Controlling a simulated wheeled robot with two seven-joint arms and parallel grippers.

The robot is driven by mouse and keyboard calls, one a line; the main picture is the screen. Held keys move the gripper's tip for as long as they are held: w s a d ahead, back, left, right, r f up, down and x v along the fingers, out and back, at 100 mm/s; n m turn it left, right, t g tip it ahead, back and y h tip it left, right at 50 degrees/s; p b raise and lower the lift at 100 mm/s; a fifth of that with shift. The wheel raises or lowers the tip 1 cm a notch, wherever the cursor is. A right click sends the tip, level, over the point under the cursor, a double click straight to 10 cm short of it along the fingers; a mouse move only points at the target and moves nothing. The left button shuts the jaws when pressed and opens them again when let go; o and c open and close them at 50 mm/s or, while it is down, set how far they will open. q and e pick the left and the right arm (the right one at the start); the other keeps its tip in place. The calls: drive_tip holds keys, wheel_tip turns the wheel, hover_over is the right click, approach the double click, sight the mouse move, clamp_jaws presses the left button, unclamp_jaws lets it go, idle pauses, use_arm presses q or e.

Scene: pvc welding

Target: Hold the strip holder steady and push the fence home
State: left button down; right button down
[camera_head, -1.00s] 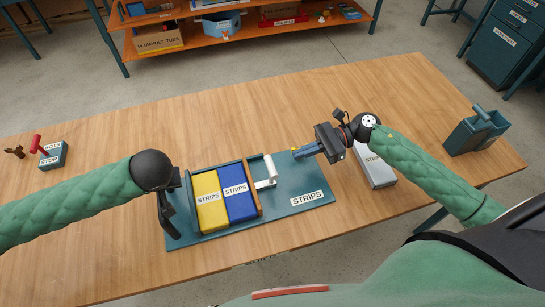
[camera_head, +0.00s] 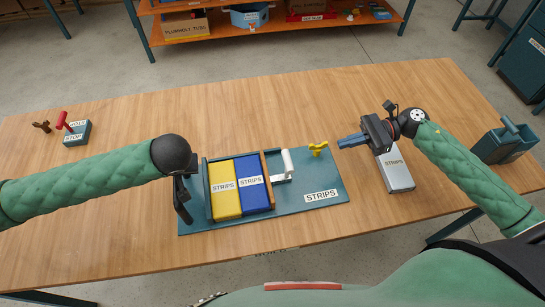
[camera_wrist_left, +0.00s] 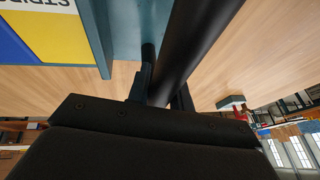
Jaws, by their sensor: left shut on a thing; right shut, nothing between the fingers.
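The strip holder (camera_head: 300,208) is a teal board labelled STRIPS on the table. A yellow block (camera_head: 223,188) and a blue block (camera_head: 253,183) labelled STRIPS lie side by side on it. The wooden fence (camera_head: 268,180) stands along the blue block's right side, with no clear gap. A white handle (camera_head: 287,162) on a bracket is right of the fence. A yellow knob (camera_head: 318,149) stands at the board's back right. My right gripper (camera_head: 343,142) is shut and empty, right of the knob.
A grey box (camera_head: 396,172) labelled STRIPS lies beneath and beside my right gripper. A teal caddy (camera_head: 504,143) stands at the table's right end. A teal block with a red handle (camera_head: 77,134) sits at the far left. The back of the table is clear.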

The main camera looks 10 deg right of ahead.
use_arm(q)
drive_tip(key=c, duration=1.2)
unclamp_jaws()
drive_tip(key=shift+o, duration=0.2)
drive_tip(key=v, duration=1.2)
drive_tip(key=shift+r, duration=0.15)
